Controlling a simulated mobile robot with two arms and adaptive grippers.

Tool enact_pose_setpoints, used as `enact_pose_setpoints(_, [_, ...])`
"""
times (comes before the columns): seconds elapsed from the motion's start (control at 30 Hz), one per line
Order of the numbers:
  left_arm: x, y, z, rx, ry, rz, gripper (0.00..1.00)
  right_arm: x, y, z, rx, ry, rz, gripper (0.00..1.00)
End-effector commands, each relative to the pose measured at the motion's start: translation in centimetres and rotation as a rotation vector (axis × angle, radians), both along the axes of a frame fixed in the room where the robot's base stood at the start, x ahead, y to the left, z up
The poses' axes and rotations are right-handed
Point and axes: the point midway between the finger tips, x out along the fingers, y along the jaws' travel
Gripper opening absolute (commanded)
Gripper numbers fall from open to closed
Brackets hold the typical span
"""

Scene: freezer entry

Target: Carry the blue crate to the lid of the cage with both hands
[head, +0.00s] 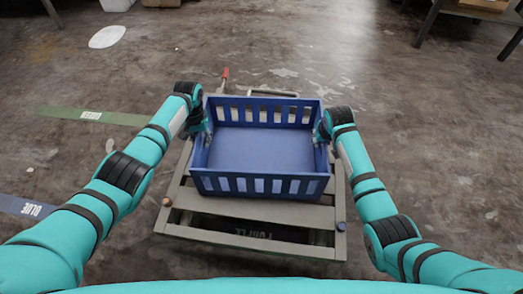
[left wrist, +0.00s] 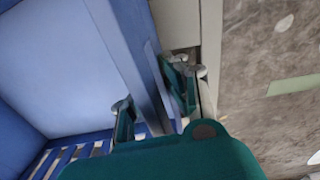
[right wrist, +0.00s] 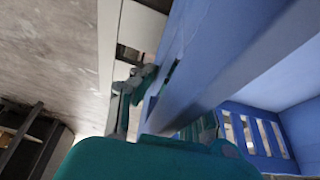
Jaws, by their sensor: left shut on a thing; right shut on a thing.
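The blue crate (head: 262,148) is empty, with slotted front and back walls. In the head view it is at or just above the grey slatted lid (head: 250,227) of the cage; I cannot tell whether it touches. My left gripper (head: 205,128) is shut on the crate's left wall, and the left wrist view shows its fingers (left wrist: 150,105) on either side of that wall. My right gripper (head: 319,130) is shut on the crate's right wall. The right wrist view shows its fingers (right wrist: 165,110) around the wall, partly hidden by the gripper body.
A red-tipped handle (head: 225,76) stands up behind the crate. A green floor strip (head: 95,116) and a blue one (head: 25,207) lie at left. Table legs (head: 428,22) stand at the far right. The concrete floor around the cage is mostly clear.

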Motion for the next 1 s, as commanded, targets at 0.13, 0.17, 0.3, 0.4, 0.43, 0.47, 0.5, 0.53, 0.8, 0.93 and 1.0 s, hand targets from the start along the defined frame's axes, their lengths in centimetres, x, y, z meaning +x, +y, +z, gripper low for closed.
enact_pose_setpoints(0.13, [0.0, 0.0, 0.0, 0.0, 0.0, 0.0, 0.0, 0.0, 0.0, 0.0, 0.0, 0.001, 0.0, 0.0])
enact_pose_setpoints(0.17, [0.0, 0.0, 0.0, 0.0, 0.0, 0.0, 0.0, 0.0, 0.0, 0.0, 0.0, 0.001, 0.0, 0.0])
enact_pose_setpoints(0.3, [0.0, 0.0, 0.0, 0.0, 0.0, 0.0, 0.0, 0.0, 0.0, 0.0, 0.0, 0.001, 0.0, 0.0])
enact_pose_setpoints(0.4, [0.1, 0.0, 0.2, -0.001, -0.002, 0.0, 0.0, 0.1, 0.0, 0.2, 0.001, -0.003, 0.0, 0.0])
enact_pose_setpoints(0.43, [0.1, 0.0, 0.2, -0.001, -0.002, 0.0, 0.0, 0.1, 0.0, 0.2, 0.001, -0.003, 0.0, 0.0])
enact_pose_setpoints(0.47, [0.1, 0.0, 0.2, -0.001, -0.002, 0.0, 0.0, 0.1, 0.0, 0.2, 0.001, -0.003, 0.0, 0.0])
enact_pose_setpoints(0.5, [0.1, 0.0, 0.3, -0.001, -0.002, 0.0, 0.0, 0.1, 0.0, 0.3, 0.001, -0.003, 0.0, 0.0])
enact_pose_setpoints(0.53, [0.1, 0.0, 0.4, -0.001, -0.002, 0.0, 0.0, 0.1, 0.0, 0.4, 0.001, -0.003, 0.0, 0.0])
enact_pose_setpoints(0.8, [0.1, 0.0, 2.4, -0.001, -0.003, 0.0, 0.0, 0.1, 0.0, 2.4, 0.001, -0.003, 0.0, 0.0])
enact_pose_setpoints(0.93, [0.1, 0.0, 3.8, -0.001, -0.003, 0.0, 0.0, 0.1, 0.0, 3.8, 0.001, -0.003, 0.0, 0.0])
enact_pose_setpoints(1.0, [0.1, 0.0, 4.4, -0.001, -0.003, 0.0, 0.0, 0.1, 0.0, 4.4, 0.001, -0.003, 0.0, 0.0])
